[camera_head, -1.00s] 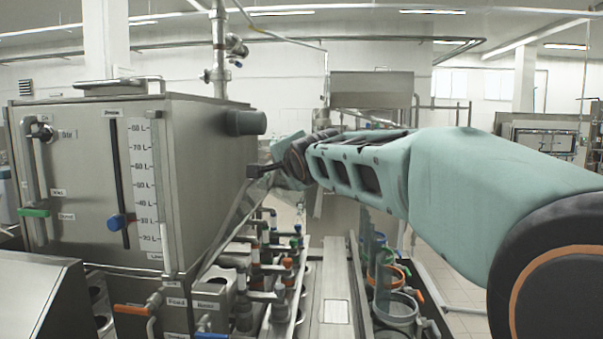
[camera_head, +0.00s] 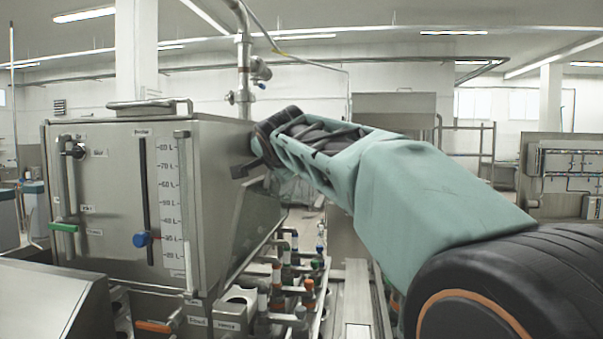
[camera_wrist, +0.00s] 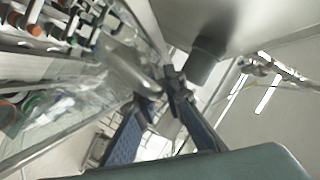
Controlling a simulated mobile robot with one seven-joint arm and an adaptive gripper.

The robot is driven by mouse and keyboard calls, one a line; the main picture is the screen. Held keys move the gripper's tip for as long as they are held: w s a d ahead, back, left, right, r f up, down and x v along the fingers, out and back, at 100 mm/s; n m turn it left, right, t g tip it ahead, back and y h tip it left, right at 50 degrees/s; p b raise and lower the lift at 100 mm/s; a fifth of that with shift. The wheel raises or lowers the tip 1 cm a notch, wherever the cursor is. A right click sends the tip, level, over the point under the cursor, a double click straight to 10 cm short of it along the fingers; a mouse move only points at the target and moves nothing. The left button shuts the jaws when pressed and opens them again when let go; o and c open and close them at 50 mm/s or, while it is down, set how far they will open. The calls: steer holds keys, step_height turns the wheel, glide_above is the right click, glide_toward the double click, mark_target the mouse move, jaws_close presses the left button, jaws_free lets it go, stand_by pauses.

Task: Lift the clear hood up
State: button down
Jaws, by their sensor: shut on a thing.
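The clear hood (camera_wrist: 60,118) shows in the wrist view as a see-through sheet at the left, with bottles and coloured parts visible through it. In the head view it hangs at the right side of the steel tank, partly hidden by my arm and hard to make out. My gripper (camera_wrist: 158,92) is shut on the hood near its edge; the exact contact is partly hidden between the fingers. In the head view my gripper (camera_head: 248,169) is high beside the tank's right wall, at the end of my raised forearm.
The steel tank (camera_head: 105,220) with a level scale stands close left of my gripper. A dark cylinder (camera_wrist: 206,62) sticks out from its wall close by. Rows of filler valves (camera_head: 290,280) lie below. A pipe (camera_head: 243,75) rises behind the tank.

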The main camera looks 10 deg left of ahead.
steer(key=shift+n+h, duration=0.3)
steer(key=shift+n, duration=0.2)
steer(key=shift+a+r+p, duration=0.25)
steer(key=shift+a, duration=0.4)
steer(key=shift+a+r+p, duration=0.2)
steer(key=shift+a+r, duration=0.1)
steer(key=shift+a, duration=0.4)
steer(key=shift+a+r+p, duration=0.25)
steer(key=shift+a, duration=0.4)
steer(key=c, duration=2)
jaws_free()
steer(key=shift+f, duration=0.1)
steer(key=shift+s, duration=0.1)
steer(key=v, duration=1.2)
